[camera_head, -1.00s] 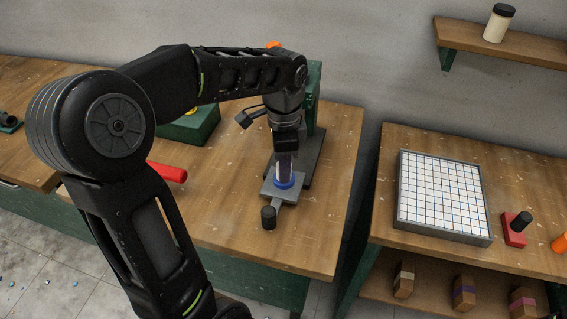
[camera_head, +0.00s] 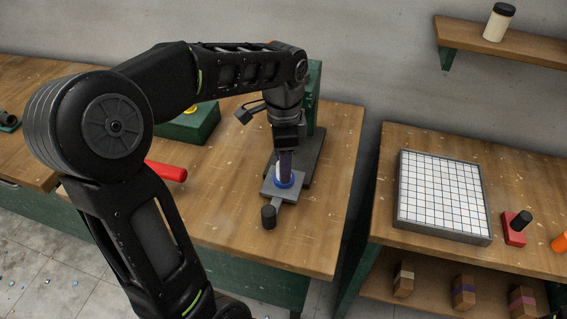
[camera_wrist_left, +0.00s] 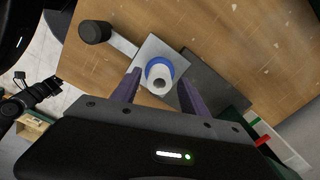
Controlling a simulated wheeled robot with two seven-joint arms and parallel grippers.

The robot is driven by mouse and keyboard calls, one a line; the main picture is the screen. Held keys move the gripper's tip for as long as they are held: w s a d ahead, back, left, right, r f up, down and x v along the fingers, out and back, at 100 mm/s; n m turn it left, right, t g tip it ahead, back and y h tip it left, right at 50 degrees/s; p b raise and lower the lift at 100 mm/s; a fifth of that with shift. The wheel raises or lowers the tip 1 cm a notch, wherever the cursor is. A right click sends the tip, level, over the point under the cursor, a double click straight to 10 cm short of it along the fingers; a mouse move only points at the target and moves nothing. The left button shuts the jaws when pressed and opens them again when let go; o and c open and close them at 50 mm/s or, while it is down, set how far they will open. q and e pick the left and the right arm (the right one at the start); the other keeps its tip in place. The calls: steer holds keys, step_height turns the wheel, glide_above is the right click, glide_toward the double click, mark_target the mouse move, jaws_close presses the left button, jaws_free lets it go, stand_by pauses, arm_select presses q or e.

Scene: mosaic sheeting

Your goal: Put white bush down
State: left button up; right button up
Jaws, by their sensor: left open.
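The white bush (camera_wrist_left: 159,77) stands upright in a blue ring (camera_wrist_left: 153,65) on a grey plate (camera_wrist_left: 171,54) in the left wrist view. The blue ring also shows in the head view (camera_head: 284,182), on the small grey fixture on the middle bench. My left gripper (camera_wrist_left: 157,96) is open, its purple fingers apart on either side of the bush. In the head view my left gripper (camera_head: 284,172) points straight down over the fixture, and its fingers partly hide the bush. What looks like my right gripper (camera_wrist_left: 48,90) is small and dark in the left wrist view.
A black knob on a lever (camera_head: 268,216) projects in front of the fixture. A green box (camera_head: 190,126) and a red cylinder (camera_head: 167,171) lie to the left. A gridded white tray (camera_head: 441,195) is on the right bench, across a gap.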

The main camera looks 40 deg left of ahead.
arm_select(q)
step_height(320, 180, up, 9)
steer(key=shift+f, duration=0.2)
step_height(320, 180, up, 3)
steer(key=p, duration=0.3)
steer(key=shift+f, duration=0.2)
